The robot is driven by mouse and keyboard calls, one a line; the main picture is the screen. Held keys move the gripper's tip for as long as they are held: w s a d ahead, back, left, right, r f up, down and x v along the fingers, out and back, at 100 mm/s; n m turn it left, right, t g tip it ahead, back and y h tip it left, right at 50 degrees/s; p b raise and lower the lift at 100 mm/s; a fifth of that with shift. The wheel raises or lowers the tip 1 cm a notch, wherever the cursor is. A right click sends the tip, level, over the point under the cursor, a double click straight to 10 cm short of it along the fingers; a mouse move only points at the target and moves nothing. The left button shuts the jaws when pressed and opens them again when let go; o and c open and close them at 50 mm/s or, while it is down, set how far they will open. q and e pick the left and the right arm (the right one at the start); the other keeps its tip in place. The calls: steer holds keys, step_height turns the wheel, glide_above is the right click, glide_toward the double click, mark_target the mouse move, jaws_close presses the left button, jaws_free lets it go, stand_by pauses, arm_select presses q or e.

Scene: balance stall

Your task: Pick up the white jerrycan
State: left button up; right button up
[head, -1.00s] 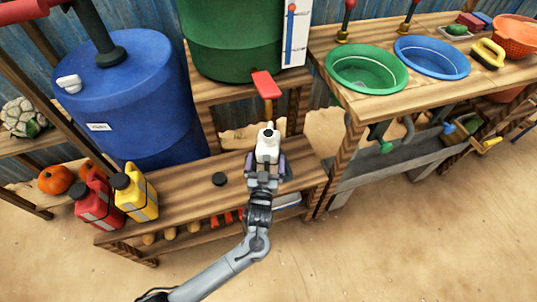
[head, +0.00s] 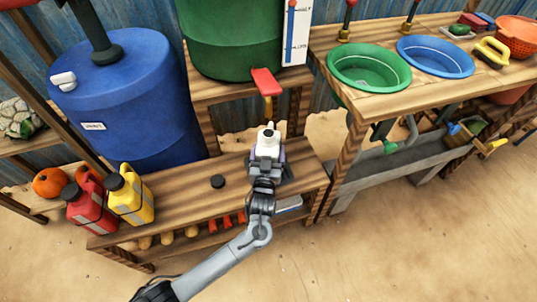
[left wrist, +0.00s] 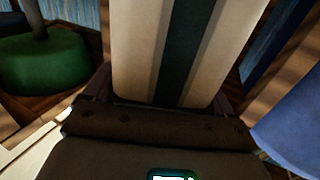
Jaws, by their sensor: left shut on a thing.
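The white jerrycan (head: 268,141) is at the right part of the low wooden bench in the head view, with its open neck up. My left gripper (head: 267,160) is shut on it from the front and hides its lower part. In the left wrist view the jerrycan (left wrist: 205,50) fills the middle, pale with a dark vertical band, between the fingers. Whether its base touches the bench cannot be told. My right gripper is in neither view.
A black cap (head: 217,181) lies on the bench (head: 185,200) to the left. Red (head: 90,208) and yellow (head: 130,196) jerrycans stand at its left end. A green barrel (head: 235,45) with a red-handled tap (head: 266,83) is just behind. Green (head: 345,72) and blue (head: 437,58) basins stand right.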

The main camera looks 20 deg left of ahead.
arm_select(q)
steer(key=c, duration=0.7)
steer(key=shift+r, duration=0.2)
steer(key=shift+c, duration=1.3)
steer(key=shift+r, duration=0.1)
